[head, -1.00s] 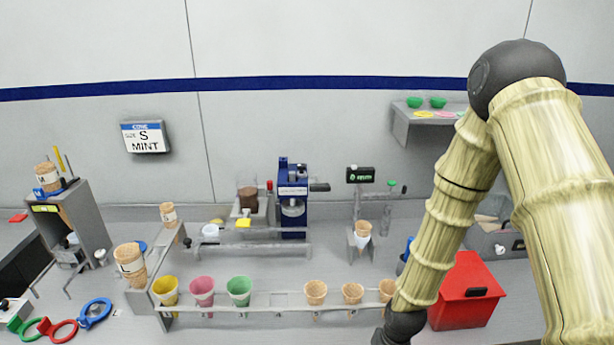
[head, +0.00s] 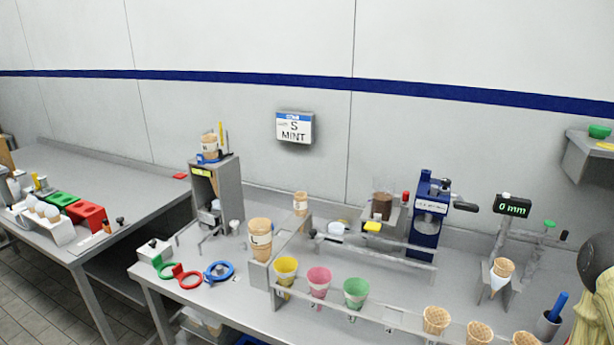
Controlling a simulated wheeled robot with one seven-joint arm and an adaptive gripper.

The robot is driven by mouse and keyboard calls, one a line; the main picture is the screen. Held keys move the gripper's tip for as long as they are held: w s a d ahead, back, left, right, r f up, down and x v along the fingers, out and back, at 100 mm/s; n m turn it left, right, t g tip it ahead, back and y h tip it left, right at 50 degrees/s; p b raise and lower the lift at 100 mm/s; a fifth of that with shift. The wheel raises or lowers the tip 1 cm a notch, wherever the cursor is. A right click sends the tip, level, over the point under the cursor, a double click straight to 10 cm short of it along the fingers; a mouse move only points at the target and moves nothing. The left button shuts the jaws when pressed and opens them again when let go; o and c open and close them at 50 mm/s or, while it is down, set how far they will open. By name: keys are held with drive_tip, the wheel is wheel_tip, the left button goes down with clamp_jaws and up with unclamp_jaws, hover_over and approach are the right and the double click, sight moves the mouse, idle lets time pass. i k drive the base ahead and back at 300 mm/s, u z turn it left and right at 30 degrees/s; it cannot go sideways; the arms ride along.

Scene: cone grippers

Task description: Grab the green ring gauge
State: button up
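The green ring gauge (head: 166,269) lies at the left end of the near bench in the head view, partly beside a small white box. A red ring gauge (head: 189,279) and a blue ring gauge (head: 219,271) lie to its right. My gripper is outside the frame. Only a piece of my arm shows at the right edge, far from the rings.
A rack holds yellow, pink and green cups (head: 357,292) and several cones. A second bench (head: 100,165) at left has red and green blocks. A gap with floor separates the benches.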

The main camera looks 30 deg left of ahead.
sight(156, 262)
drive_tip(key=u, duration=1.8)
drive_tip(key=k, duration=1.25)
drive_tip(key=u, duration=0.65)
drive_tip(key=i, duration=0.6)
drive_tip(key=u, duration=0.45)
drive_tip(key=i, duration=0.8)
drive_tip(key=z, duration=0.95)
drive_tip(key=i, duration=0.75)
drive_tip(key=z, duration=0.7)
